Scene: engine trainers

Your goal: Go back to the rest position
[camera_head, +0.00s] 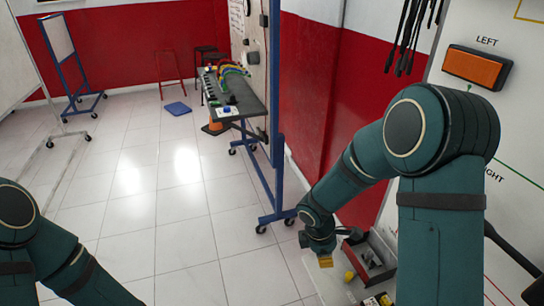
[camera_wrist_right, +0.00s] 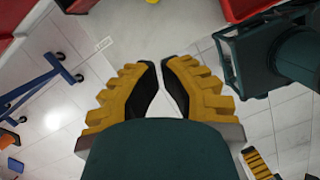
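My right arm reaches down from the right in the head view, and its gripper (camera_head: 325,261) hangs low, small and partly turned away. In the right wrist view the same gripper (camera_wrist_right: 159,66) shows two yellow ridged fingers with dark inner pads. Their tips nearly meet, with a narrow gap and nothing held between them. My left arm shows at the lower left of the head view, with its gripper out of that frame. A yellow ridged piece at the lower right of the wrist view looks like part of my left gripper (camera_wrist_right: 257,164); its opening is hidden.
A blue-framed trainer stand (camera_head: 275,150) on wheels stands at centre, its shelf (camera_head: 240,103) holding parts. A white panel with an orange block (camera_head: 477,67) is close at right. The tiled floor (camera_head: 160,220) at left centre is clear.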

